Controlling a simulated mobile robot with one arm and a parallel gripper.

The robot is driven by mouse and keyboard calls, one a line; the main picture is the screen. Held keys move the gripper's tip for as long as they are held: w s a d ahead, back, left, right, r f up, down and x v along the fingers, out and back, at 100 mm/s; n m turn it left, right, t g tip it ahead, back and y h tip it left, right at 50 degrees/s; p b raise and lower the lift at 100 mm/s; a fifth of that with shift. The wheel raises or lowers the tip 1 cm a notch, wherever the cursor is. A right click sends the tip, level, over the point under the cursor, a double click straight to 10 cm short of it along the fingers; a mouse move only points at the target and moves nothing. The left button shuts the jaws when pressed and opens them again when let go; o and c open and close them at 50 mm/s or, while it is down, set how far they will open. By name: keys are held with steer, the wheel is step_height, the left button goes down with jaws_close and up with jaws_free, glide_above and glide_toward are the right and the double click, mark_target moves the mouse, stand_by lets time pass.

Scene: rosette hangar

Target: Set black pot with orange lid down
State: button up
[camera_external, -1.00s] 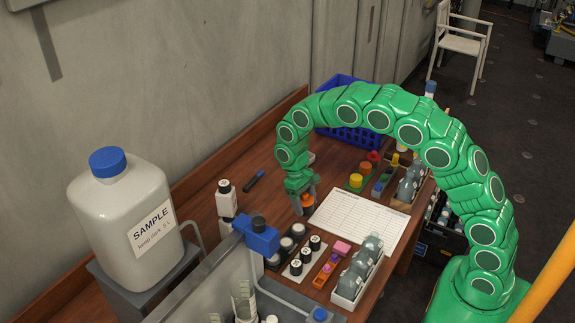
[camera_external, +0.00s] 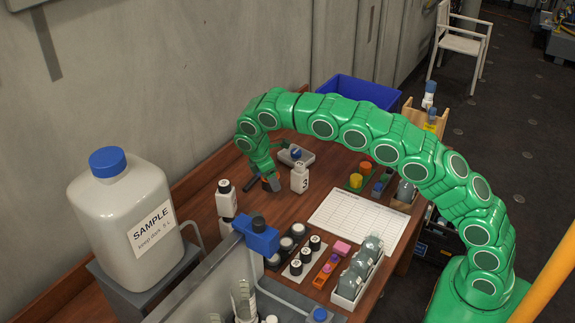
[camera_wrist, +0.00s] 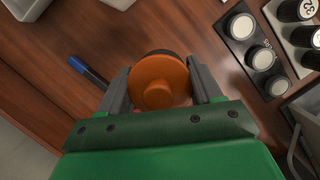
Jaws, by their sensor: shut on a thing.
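The black pot with orange lid (camera_wrist: 158,84) is between the two fingers of my gripper (camera_wrist: 161,90) in the wrist view. My gripper is shut on it from both sides. The round orange lid with its knob faces the camera, and a dark edge of the pot shows behind it. In the external view my gripper (camera_external: 268,184) is low over the wooden table, left of the paper sheet, with a little orange showing at its fingers. Most of the pot is hidden there. I cannot tell whether it touches the table.
A blue marker (camera_wrist: 86,70) lies close beside the gripper. A white bottle (camera_external: 299,178) stands to the right, and another bottle (camera_external: 226,200) to the left. A paper sheet (camera_external: 358,220) lies farther right.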

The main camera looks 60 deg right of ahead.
steer(key=shift+w+a+r+n+t, duration=0.5)
steer(key=shift+w+r+n+t, duration=0.8)
steer(key=shift+w+r+n, duration=2.4)
steer(key=w+a+f+n+t, duration=0.1)
steer(key=w+a+f+n, duration=0.15)
steer(key=a, duration=0.35)
steer(key=w+a+f+n, duration=0.1)
steer(key=w+a+n, duration=0.1)
steer(key=a+n, duration=0.25)
steer(key=w+a+f+n+t, duration=0.1)
steer(key=w+a+f+n, duration=0.15)
steer(key=a, duration=0.35)
steer(key=shift+s+a+f+n+y, duration=0.75)
steer(key=shift+s+a+n, duration=1.55)
steer(key=shift+a, duration=3.35)
steer(key=shift+m+t, duration=0.3)
steer(key=shift+m, duration=0.35)
steer(key=shift+s+f, duration=0.15)
steer(key=shift+f, duration=1.4)
steer(key=shift+s+f, duration=0.2)
steer(key=shift+f, duration=1.3)
steer(key=shift+s+f, duration=0.15)
steer(key=shift+f, duration=1.4)
steer(key=shift+f, duration=0.15)
steer(key=o, duration=1.2)
steer(key=v, duration=1.2)
